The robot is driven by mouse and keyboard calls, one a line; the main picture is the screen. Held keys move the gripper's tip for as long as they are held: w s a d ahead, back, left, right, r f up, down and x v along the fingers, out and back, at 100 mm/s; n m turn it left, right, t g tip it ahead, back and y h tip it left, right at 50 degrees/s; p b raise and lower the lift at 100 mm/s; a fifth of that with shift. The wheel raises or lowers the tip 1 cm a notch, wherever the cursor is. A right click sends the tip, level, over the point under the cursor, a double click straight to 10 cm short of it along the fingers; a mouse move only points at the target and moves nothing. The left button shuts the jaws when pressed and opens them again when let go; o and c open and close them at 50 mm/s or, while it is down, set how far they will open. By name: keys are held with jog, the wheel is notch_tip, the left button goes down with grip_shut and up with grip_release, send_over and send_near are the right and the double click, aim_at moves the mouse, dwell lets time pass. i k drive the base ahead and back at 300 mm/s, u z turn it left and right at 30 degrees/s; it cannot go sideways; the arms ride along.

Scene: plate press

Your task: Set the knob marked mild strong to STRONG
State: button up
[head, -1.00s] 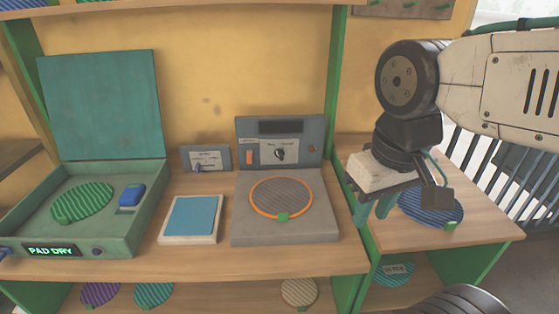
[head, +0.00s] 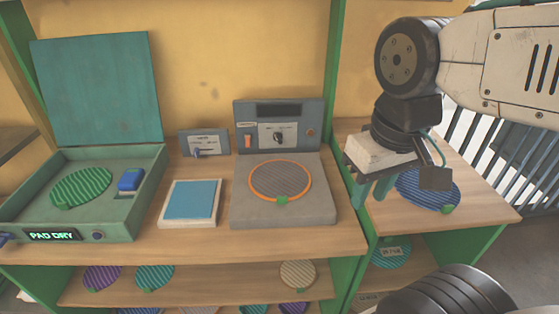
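A dark knob (head: 279,137) sits on a pale label plate on the upright grey panel (head: 310,110) of the press. The lettering by it is too small to read. A second small control with a blue lever (head: 198,152) is on a separate small grey panel (head: 217,139) to the left; its label is also unreadable. My gripper (head: 372,198) hangs at the right, over the right part of the bench, well apart from both controls. Its teal fingers point down, partly hidden by its own body, and I see nothing held between them.
The press plate (head: 282,180) with an orange ring lies before the panel, beside an orange switch (head: 247,141). A blue pad (head: 192,199) and an open green box (head: 120,225) reading PAD DRY stand left. A green post (head: 336,100) separates my gripper from the press.

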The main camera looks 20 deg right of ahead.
aim_at(278, 137)
jog(key=k, duration=1.15)
jog(key=u, duration=1)
jog(key=i, duration=1.3)
jog(key=z, duration=0.8)
jog(key=i, duration=0.35)
jog(key=z, duration=0.25)
